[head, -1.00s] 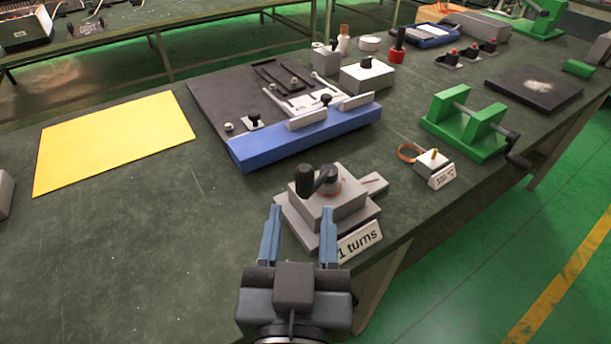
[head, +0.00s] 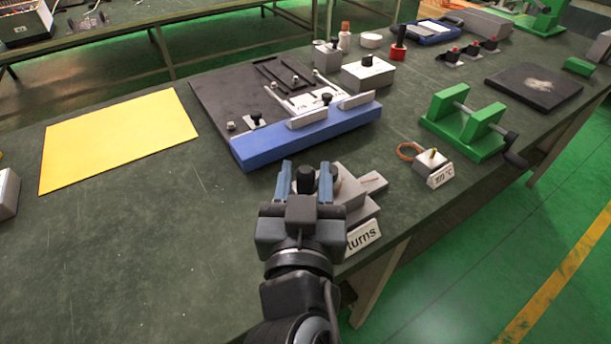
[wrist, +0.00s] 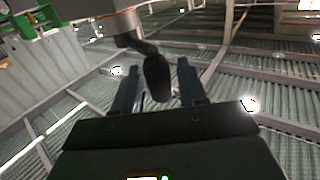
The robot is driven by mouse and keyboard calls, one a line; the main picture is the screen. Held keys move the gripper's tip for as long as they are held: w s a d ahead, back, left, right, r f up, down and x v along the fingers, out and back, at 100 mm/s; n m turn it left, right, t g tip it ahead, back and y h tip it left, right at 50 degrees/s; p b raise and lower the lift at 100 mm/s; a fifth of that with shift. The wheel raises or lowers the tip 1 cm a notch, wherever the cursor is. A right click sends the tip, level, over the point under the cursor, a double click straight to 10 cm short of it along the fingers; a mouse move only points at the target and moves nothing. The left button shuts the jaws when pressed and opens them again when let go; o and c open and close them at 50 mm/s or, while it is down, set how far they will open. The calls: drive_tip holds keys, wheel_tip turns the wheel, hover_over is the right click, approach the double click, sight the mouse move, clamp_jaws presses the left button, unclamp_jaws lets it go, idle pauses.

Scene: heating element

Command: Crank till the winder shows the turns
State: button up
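The winder (head: 357,203) is a grey stepped block near the bench's front edge. Its black crank knob (head: 306,181) stands upright between the two blue fingers of my gripper (head: 306,176). The wrist view also shows the dark knob (wrist: 158,78) between the fingers (wrist: 158,90), with a gap on each side. My gripper is open around the knob. The winder's white label (head: 363,237) is partly hidden by my gripper; only "turns" can be partly read, and its number is covered.
A blue-edged fixture (head: 310,132) on a black plate stands behind the winder. A small grey block with a copper ring (head: 433,163) and a green stand with a crank (head: 465,130) are to the right. A yellow sheet (head: 115,140) lies left.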

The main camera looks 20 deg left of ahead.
clamp_jaws()
drive_tip(key=shift+a+f+b, duration=0.1)
drive_tip(key=shift+b, duration=0.2)
